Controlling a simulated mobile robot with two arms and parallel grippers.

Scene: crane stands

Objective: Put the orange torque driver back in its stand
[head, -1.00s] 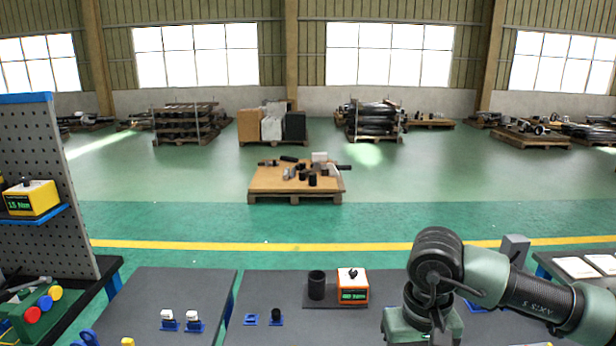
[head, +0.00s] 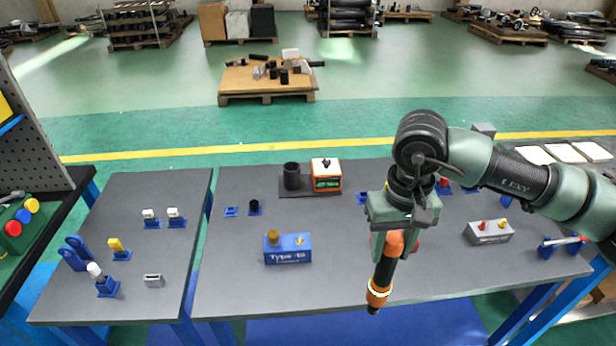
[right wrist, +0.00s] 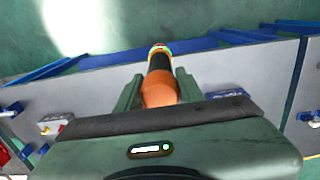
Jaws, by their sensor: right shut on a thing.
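The orange torque driver (head: 381,281) has an orange body with a black middle and a dark tip. My right gripper (head: 394,236) is shut on it and holds it tilted, tip down, over the front of the grey table. The driver also shows between the fingers in the right wrist view (right wrist: 160,83). A dark base with a black cylindrical holder (head: 292,176) and an orange box with a green display (head: 326,175) stands at the back of the table. It looks like the driver's stand, and the holder's mouth looks empty. My left gripper is not in view.
A blue block marked "Type" (head: 288,249) stands left of the driver. A grey block with red and yellow knobs (head: 489,232) is to the right. Small blue fixtures (head: 254,209) line the back. The grey table (head: 240,285) is clear at front left.

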